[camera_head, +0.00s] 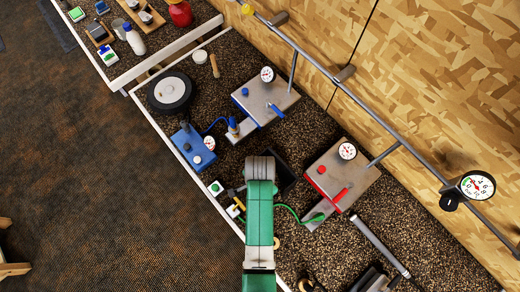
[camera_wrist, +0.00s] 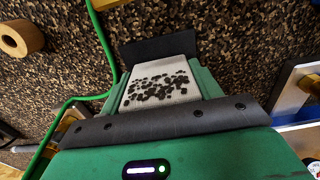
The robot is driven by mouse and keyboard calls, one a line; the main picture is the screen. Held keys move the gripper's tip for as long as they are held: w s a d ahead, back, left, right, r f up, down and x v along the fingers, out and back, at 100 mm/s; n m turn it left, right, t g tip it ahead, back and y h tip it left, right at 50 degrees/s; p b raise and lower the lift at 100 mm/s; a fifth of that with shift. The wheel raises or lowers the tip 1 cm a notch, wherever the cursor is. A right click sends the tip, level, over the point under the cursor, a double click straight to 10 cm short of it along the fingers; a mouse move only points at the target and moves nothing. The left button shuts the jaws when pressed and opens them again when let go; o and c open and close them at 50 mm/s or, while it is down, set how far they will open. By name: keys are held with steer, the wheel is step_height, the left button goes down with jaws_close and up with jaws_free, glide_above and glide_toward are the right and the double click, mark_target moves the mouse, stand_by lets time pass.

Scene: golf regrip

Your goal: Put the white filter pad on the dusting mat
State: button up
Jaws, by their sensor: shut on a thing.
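My gripper (camera_wrist: 160,68) is shut on the white filter pad (camera_wrist: 158,98), a pale block dotted with dark specks, which sits between its green fingers in the wrist view. A flat black panel (camera_wrist: 158,47), which looks like the dusting mat, shows just beyond the pad. I cannot tell whether the pad touches it. In the head view a dark square (camera_head: 284,178) lies just right of my arm's end, partly covered by it. The pad and fingertips are hidden under my arm there.
A green hose (camera_wrist: 105,40) runs close along the left of my gripper. A tan roll (camera_wrist: 38,38) lies at the upper left. In the head view, a grey box with a red knob (camera_head: 340,172) stands to the right and a blue unit (camera_head: 190,145) to the left.

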steer(key=o, duration=1)
steer(key=shift+f, duration=0.1)
steer(key=shift+c, duration=0.2)
step_height(320, 180, up, 12)
steer(key=shift+w+r+p, duration=0.1)
steer(key=shift+r+p, duration=0.05)
steer(key=shift+p, duration=0.2)
